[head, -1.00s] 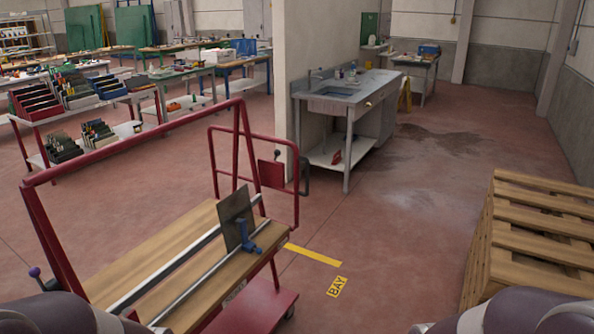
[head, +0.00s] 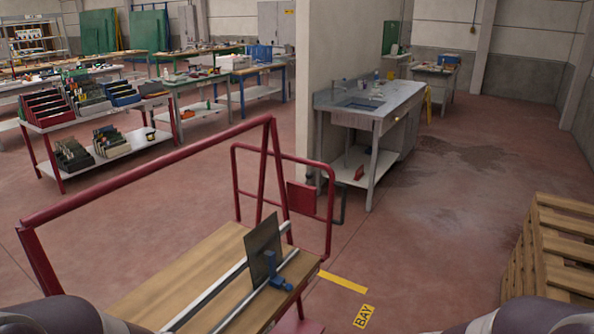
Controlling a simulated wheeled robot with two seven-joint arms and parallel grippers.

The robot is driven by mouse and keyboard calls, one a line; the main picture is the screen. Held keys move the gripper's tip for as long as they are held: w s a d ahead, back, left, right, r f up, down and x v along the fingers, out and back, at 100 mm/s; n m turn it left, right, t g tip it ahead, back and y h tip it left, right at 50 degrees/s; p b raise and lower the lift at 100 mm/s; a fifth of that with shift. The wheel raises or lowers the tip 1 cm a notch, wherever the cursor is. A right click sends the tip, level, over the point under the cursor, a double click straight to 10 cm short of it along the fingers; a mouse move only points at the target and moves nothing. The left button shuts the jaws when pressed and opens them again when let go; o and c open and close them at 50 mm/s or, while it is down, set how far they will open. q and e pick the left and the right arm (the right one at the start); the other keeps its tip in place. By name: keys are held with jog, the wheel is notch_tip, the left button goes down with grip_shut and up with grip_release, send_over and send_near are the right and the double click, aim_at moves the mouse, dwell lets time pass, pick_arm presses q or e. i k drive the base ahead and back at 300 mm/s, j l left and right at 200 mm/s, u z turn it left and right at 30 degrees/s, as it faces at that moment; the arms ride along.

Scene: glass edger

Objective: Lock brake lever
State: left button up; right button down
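The red cart (head: 150,175) with a wooden deck (head: 165,280) stands in front of me at the lower left. A red plate (head: 301,198) shows at its far end frame (head: 283,155). A dark bent bar (head: 343,205) sticks out beside that frame; I cannot tell whether it is the brake lever or how it is set. A dark upright sheet (head: 263,250) stands on the deck against pale rails, with a blue clamp (head: 280,284) beside it. Only my upper arm parts show at the bottom corners; both grippers are out of view.
A wooden pallet stack (head: 550,250) stands at the right. A sink bench (head: 370,115) is beyond the cart, beside a wall end (head: 335,70). A rack of bins (head: 95,135) stands at the left. Floor between cart and pallets is clear, with yellow marking (head: 343,282).

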aim_at(309, 176)
jog(key=i+l+u, duration=1)
jog(key=l, duration=0.4)
jog(key=i+l+u, duration=0.2)
jog(key=l+u, duration=0.3)
jog(key=l, duration=0.35)
jog(key=i+l+u, duration=0.1)
jog(key=l+u, duration=0.4)
jog(key=l, duration=0.45)
jog(key=k+l+u, duration=0.1)
jog(key=l+u, duration=0.4)
jog(key=l, duration=0.45)
jog(key=k+l+u, duration=0.3)
jog(key=l+u, duration=0.2)
jog(key=l, duration=0.45)
